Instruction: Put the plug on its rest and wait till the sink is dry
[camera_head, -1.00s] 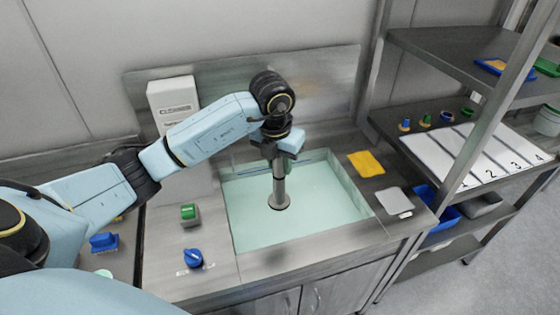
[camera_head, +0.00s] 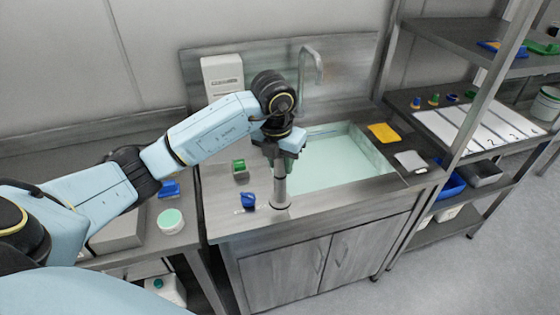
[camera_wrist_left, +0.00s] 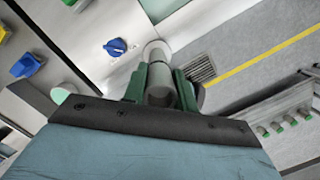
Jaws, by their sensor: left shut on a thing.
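The plug (camera_head: 281,190) is a grey upright tube with a wider round foot. My left gripper (camera_head: 281,158) is shut on its upper part. In the head view the plug appears in front of the steel counter left of the basin; its height above the counter is hard to tell. In the left wrist view the plug (camera_wrist_left: 158,72) sits between the green fingers of my left gripper (camera_wrist_left: 160,85). The sink (camera_head: 340,165) holds pale green water or has a pale green inside; I cannot tell how deep. I cannot make out the plug's rest. My right gripper is out of view.
A curved tap (camera_head: 318,68) stands behind the sink. A blue knob (camera_head: 248,201) and a green switch (camera_head: 239,167) sit left of the plug. A yellow cloth (camera_head: 383,133) and a grey pad (camera_head: 410,160) lie to the right. A shelf rack (camera_head: 470,100) stands at right.

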